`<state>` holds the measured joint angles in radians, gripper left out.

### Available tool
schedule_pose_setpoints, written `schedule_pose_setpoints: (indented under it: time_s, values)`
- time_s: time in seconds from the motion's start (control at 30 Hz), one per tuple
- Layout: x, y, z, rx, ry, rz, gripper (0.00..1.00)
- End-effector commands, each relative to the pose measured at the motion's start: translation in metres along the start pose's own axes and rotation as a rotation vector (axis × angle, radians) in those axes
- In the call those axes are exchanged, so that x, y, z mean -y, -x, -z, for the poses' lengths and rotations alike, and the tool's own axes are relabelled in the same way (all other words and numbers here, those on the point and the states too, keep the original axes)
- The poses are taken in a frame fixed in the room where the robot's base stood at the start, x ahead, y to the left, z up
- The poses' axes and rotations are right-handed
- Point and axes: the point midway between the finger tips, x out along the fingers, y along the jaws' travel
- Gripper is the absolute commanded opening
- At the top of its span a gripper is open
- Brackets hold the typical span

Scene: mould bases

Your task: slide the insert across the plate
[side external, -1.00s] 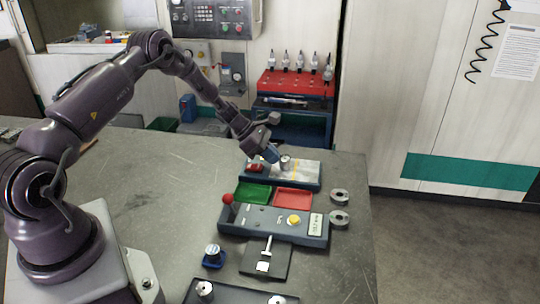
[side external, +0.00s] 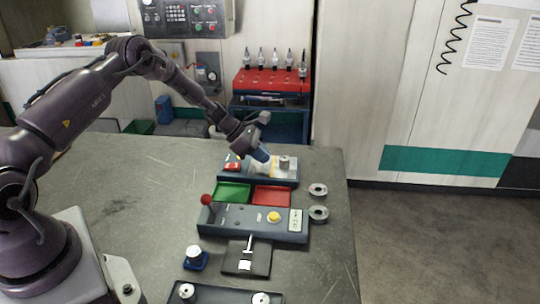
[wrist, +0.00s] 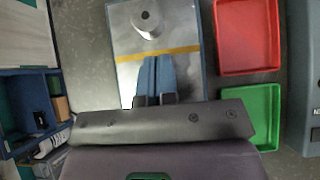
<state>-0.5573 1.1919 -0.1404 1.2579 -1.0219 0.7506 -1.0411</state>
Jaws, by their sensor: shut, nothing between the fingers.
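The insert (side external: 284,162), a small grey metal cylinder with a dark hole in its top, stands upright on the pale plate (side external: 258,170), on the right side of the yellow line. In the wrist view the insert (wrist: 147,24) is beyond the yellow line on the plate (wrist: 188,25). My gripper (side external: 267,158) is shut, its blue fingers low over the plate left of the insert. In the wrist view the fingertips (wrist: 157,58) are at the yellow line, with a small gap between them and the insert.
A red block (side external: 232,166) is at the plate's left end. A green tray (side external: 231,192) and a red tray (side external: 271,196) lie in front. A control box (side external: 250,222) with a red-knobbed lever is nearer. Two metal rings (side external: 318,190) lie to the right.

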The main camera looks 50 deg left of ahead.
Motion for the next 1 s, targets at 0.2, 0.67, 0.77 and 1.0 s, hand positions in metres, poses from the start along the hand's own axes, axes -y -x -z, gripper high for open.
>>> schedule_pose_setpoints:
  time_s: [0.2, 0.67, 0.77, 1.0]
  values:
    - [-0.002, 0.05, 0.009, 0.001, -0.002, -0.005, 0.0]
    - [0.0, 0.11, 0.01, 0.0, -0.022, -0.001, 0.0]
    - [0.003, 0.111, 0.013, -0.013, -0.105, 0.013, 0.0]
    - [0.066, 0.13, 0.016, -0.148, -0.558, 0.208, 0.0]
